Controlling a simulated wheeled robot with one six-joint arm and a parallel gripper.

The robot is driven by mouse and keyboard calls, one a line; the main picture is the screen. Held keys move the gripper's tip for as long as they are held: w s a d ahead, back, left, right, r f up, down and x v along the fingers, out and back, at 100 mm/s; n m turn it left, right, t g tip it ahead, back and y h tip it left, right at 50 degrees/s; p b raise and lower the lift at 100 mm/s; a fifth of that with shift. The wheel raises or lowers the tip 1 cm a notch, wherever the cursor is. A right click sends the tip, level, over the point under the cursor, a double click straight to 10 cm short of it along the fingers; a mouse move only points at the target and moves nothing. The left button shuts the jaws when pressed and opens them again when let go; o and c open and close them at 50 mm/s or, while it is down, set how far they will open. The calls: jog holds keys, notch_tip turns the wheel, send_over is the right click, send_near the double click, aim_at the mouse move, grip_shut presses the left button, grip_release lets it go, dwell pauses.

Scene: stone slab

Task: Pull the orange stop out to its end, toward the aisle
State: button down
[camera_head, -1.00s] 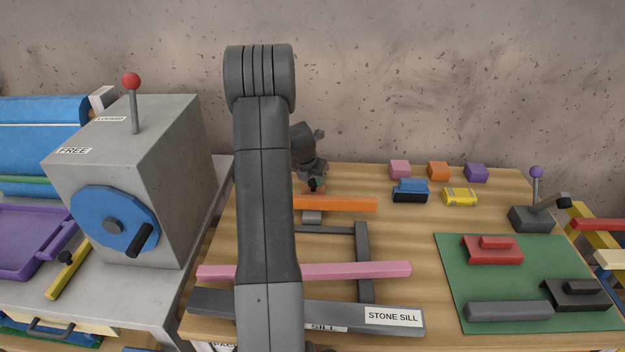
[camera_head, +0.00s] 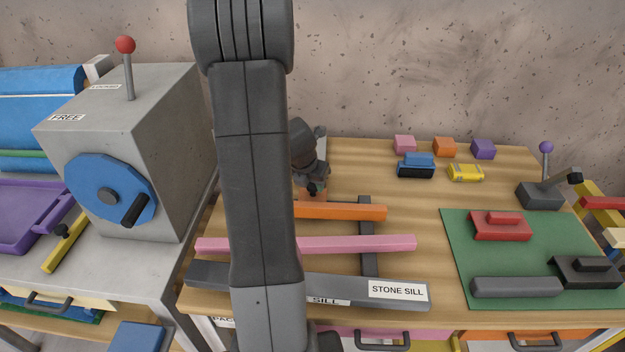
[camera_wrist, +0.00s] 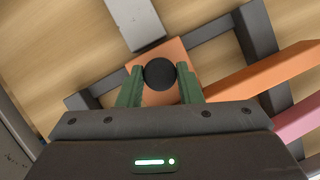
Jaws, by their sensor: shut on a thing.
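The orange stop is a long orange bar (camera_head: 345,211) with an orange block (camera_wrist: 170,50) at its left part, carrying a round black knob (camera_wrist: 160,74). My gripper (camera_head: 312,187) is at this knob in the head view, partly behind my arm. In the wrist view my gripper's green fingers (camera_wrist: 160,88) stand on both sides of the knob, shut on it. The bar lies across a dark grey frame (camera_head: 368,264), parallel to a pink bar (camera_head: 365,243) nearer the front. A narrow gap separates the two. The bar's left end is hidden by my arm.
The grey stone sill (camera_head: 397,290) runs along the table's front edge, in front of the pink bar. A grey machine (camera_head: 165,130) with a blue wheel stands at left. A green mat (camera_head: 510,260) with blocks is at right. Small coloured blocks (camera_head: 445,147) lie at the back.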

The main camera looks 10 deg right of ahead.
jog(key=shift+s+f, duration=0.1)
jog(key=shift+s, duration=0.05)
jog(key=c, duration=1)
grip_release()
jog(key=shift+c, duration=0.2)
jog(key=p+v, duration=0.1)
jog(key=v, duration=1.3)
jog(key=shift+f, duration=0.1)
jog(key=b+x, duration=0.1)
jog(key=x, duration=1.3)
jog(key=shift+w+r, duration=0.2)
jog(key=shift+w, duration=0.15)
